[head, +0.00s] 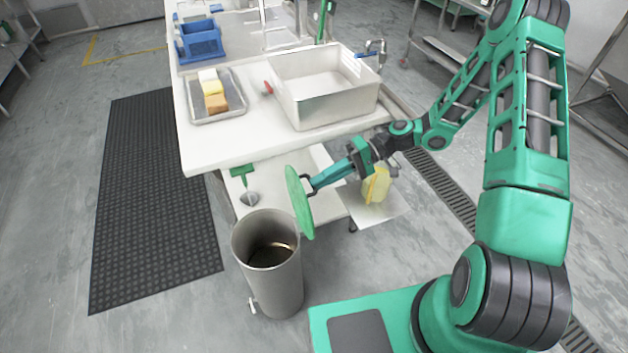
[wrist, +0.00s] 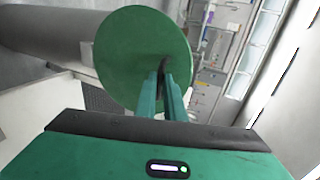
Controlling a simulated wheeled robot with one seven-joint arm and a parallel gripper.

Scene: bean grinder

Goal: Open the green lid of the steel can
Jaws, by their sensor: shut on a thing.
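The steel can (head: 280,285) stands upright on the floor in front of the table, its mouth open and its dark inside showing. The green lid (head: 299,202) is tilted up nearly on edge beside the can's right rim. Whether it still touches the can at a hinge, I cannot tell. My gripper (head: 309,184) is shut on the lid's dark handle, from the right side. In the wrist view the round face of the lid (wrist: 125,60) is straight ahead, with the fingertips of my gripper (wrist: 163,72) at its handle.
On the lower shelf are a green-handled tool (head: 246,185) and a yellow container (head: 376,186). A black mat (head: 140,200) lies on open floor at left.

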